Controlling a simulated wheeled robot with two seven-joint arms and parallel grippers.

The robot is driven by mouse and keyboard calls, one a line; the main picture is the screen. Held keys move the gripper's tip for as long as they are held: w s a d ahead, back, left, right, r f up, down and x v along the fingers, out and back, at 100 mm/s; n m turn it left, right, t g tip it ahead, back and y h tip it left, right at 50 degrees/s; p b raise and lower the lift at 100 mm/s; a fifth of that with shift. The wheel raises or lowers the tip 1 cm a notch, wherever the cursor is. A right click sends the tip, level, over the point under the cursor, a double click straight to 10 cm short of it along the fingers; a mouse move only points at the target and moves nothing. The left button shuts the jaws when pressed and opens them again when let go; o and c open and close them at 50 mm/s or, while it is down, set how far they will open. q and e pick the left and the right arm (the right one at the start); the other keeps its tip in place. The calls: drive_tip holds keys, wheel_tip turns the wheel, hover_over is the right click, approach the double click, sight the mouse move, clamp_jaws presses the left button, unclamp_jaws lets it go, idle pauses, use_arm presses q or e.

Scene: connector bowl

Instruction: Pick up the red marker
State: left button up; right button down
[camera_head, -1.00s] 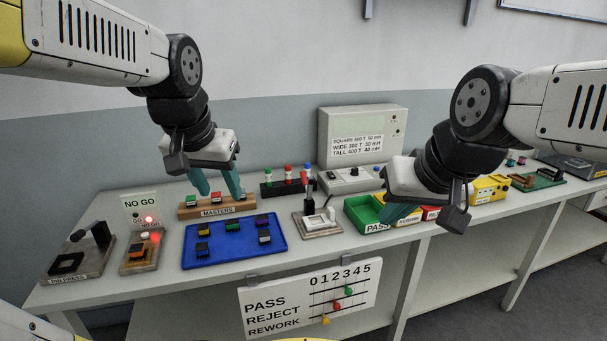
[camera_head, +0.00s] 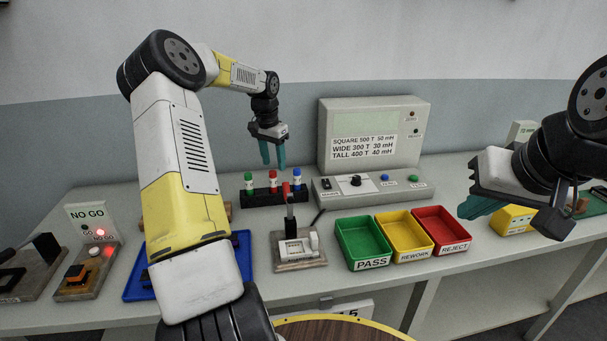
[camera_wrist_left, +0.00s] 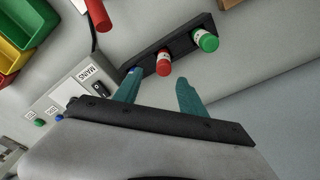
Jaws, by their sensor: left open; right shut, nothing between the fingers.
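The red marker (camera_head: 272,180) stands upright in a black rack (camera_head: 262,199), between a green marker (camera_head: 249,182) and a blue marker (camera_head: 297,179). My left gripper (camera_head: 272,163) is open and empty above the rack, close to the red marker's top. In the left wrist view the red marker (camera_wrist_left: 164,66) appears between and beyond the two teal fingertips, apart from both. The green marker (camera_wrist_left: 206,41) is to its right there. The blue marker is mostly hidden by the left finger. My right gripper (camera_head: 482,206) is shut and empty at the right.
A grey meter box (camera_head: 372,120) stands right of the rack. In front are a press with a red-topped lever (camera_head: 299,245) and green (camera_head: 360,240), yellow (camera_head: 404,234) and red (camera_head: 441,229) bins. My left arm covers much of the blue tray (camera_head: 137,285).

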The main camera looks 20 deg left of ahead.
sight(274, 180)
use_arm(q)
drive_tip(key=shift+w+f, duration=0.15)
drive_tip(key=shift+f, duration=0.35)
drive_tip(key=f, duration=0.7)
drive_tip(key=shift+a, duration=0.2)
drive_tip(key=shift+r, duration=0.1)
drive_tip(key=shift+c, duration=0.5)
clamp_jaws()
